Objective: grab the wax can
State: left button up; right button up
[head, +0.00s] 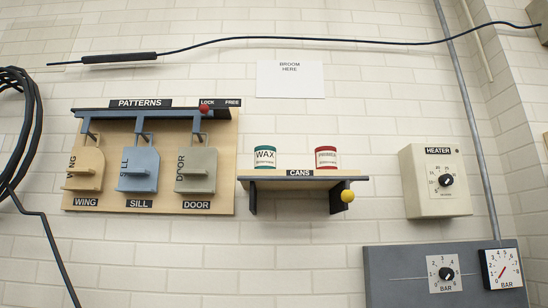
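The wax can (265,157) is a small can with a teal top and a pale label reading WAX. It stands upright on the left part of the wall shelf (300,180) marked CANS. A second can (326,158) with a red top and a pale label, seemingly PRIMER, stands to its right with a gap between them. Neither of my grippers is in the head view, and nothing touches the wax can.
A pattern board (226,150) with hanging wing, sill and door patterns is left of the shelf. A heater box (436,181) and a grey gauge panel (400,270) are at right. A black cable (330,39) runs above.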

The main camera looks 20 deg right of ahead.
aim_at(265, 156)
jog(key=z, duration=0.05)
jog(key=k, duration=0.2)
jog(key=u, duration=1.15)
jog(key=i, duration=0.8)
jog(key=z, duration=1.85)
